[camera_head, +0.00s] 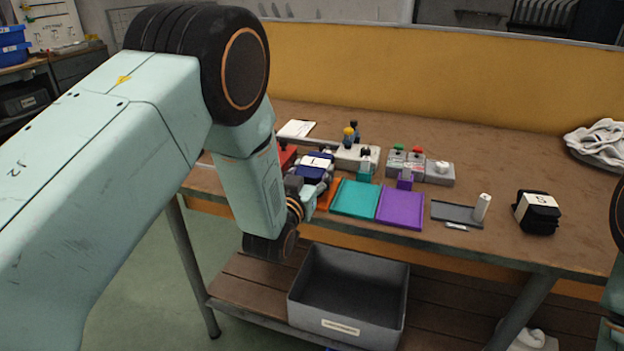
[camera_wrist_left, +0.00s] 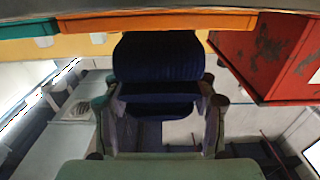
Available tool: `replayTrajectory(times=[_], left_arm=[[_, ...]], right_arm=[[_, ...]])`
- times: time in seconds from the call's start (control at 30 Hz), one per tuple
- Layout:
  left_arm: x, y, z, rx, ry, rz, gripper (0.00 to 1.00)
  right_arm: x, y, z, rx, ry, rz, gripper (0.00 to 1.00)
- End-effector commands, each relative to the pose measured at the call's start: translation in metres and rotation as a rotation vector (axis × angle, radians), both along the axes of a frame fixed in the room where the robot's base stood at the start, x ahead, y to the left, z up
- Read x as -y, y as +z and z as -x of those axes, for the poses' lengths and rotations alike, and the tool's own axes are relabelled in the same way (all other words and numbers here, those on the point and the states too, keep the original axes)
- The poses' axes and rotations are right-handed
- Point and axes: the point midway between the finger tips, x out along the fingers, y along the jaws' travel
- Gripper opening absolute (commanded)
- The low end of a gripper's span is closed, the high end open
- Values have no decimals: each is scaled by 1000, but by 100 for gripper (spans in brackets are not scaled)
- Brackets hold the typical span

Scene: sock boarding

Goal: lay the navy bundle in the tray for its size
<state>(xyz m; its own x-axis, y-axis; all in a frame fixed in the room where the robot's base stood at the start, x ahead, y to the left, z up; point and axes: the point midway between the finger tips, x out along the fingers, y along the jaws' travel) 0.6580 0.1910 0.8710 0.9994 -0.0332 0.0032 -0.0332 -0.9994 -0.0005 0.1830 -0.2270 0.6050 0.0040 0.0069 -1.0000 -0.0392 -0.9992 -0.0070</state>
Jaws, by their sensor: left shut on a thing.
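My left gripper (camera_head: 308,180) is shut on the navy bundle (camera_head: 314,170), a dark blue folded piece with a white band on top. In the left wrist view the bundle (camera_wrist_left: 158,60) sits between the two fingers. The mark on its band is too small to read. It is beside the orange tray (camera_head: 328,194), which is partly hidden by my gripper. The teal tray (camera_head: 355,199) and the purple tray (camera_head: 400,208) lie to the right, both empty. My right gripper is not in view.
A red box (camera_head: 286,156) stands close behind the left gripper. Button boxes (camera_head: 416,160) stand behind the trays. A dark grey tray (camera_head: 452,212), a white roll (camera_head: 482,207) and a black banded bundle (camera_head: 537,214) lie to the right. A grey bin (camera_head: 350,320) is below the table.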

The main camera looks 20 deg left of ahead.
Motion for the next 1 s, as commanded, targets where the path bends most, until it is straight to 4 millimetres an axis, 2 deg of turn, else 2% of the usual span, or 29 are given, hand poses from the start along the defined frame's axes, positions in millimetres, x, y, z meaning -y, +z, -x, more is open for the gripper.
replayTrajectory(times=[0.03, 0.1, 0.53, 0.57, 0.8, 1.0], left_arm=[[0, -10, -1, 0, 0, 0, 22], [0, -15, -1, 0, 0, 0, 22], [0, -19, -2, 1, -1, 0, 22], [0, -19, -2, -1, -1, 0, 60], [0, -18, -2, -1, -1, 0, 80], [0, -18, -2, -1, -1, 0, 80]], right_arm=[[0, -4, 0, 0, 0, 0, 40], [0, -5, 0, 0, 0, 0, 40], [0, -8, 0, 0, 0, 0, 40], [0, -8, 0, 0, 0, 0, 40], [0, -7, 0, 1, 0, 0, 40], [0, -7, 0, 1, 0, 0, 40]])
